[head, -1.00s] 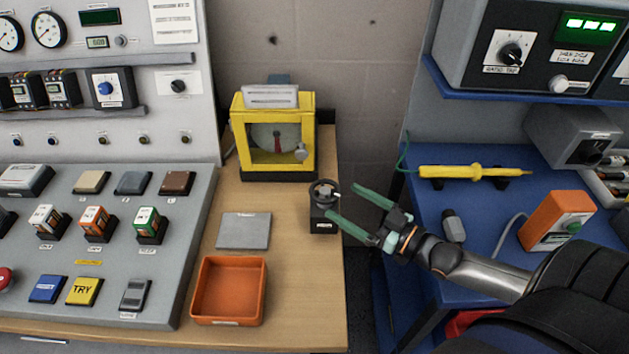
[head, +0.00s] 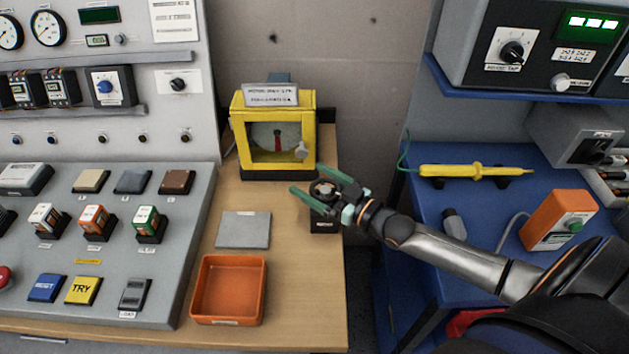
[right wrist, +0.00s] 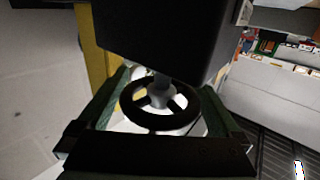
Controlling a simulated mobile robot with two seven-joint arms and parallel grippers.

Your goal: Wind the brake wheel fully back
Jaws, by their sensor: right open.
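The brake wheel (head: 325,189) is a small dark handwheel on top of a black block (head: 325,225) near the right edge of the wooden bench. My right gripper (head: 307,180) is open, with its green fingers on either side of the wheel. In the right wrist view, the black spoked wheel (right wrist: 160,104) with its grey hub lies between the two green fingers of the right gripper (right wrist: 168,84). I cannot tell whether a finger touches the rim. My left gripper is not in view.
A yellow-framed box (head: 274,137) stands behind the wheel. A grey plate (head: 243,230) and an orange tray (head: 229,290) lie to its left on the bench. A blue table (head: 480,215) with a yellow probe (head: 475,171) is at the right, across a gap.

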